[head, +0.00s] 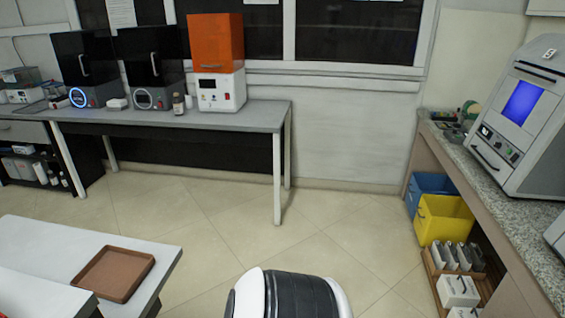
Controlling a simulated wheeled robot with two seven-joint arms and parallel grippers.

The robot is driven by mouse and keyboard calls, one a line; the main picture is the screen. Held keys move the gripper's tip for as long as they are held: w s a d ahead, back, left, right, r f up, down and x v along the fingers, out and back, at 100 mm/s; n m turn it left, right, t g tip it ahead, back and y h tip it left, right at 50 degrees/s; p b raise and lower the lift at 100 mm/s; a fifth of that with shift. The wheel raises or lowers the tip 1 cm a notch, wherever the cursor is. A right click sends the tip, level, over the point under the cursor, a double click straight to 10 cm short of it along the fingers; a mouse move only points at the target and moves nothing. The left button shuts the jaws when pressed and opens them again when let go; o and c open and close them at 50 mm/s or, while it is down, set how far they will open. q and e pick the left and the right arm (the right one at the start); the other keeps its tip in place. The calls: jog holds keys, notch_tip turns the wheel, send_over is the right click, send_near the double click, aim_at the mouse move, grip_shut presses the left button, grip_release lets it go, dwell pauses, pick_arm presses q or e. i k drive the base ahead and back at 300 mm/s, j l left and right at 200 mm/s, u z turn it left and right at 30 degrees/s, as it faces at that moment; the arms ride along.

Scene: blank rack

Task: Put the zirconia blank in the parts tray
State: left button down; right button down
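A brown shallow tray (113,274) lies on the white table at the lower left; it looks empty. I take it to be the parts tray. I cannot make out a zirconia blank for certain. Neither of my grippers is in view.
A grey bench (190,116) at the back holds several machines, including an orange-topped one (216,62). At right, a granite counter (500,188) carries a machine with a blue screen (523,102). Below are blue (430,184) and yellow (444,220) bins. Tiled floor lies open between.

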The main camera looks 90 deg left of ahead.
aim_at(118, 274)
jog(key=j+u, duration=0.2)
jog(key=u, duration=0.5)
jog(key=i+j+u, duration=0.1)
jog(key=u, duration=0.55)
jog(key=i+j+u, duration=0.1)
jog(key=u, duration=0.6)
jog(key=i+j+u, duration=0.1)
jog(key=u, duration=0.6)
jog(key=i+u, duration=0.2)
jog(key=u, duration=0.5)
jog(key=i+l+u, duration=0.1)
jog(key=u, duration=0.55)
jog(key=i+l+u, duration=0.1)
jog(key=u, duration=0.6)
jog(key=l+u, duration=0.25)
jog(key=u, duration=0.45)
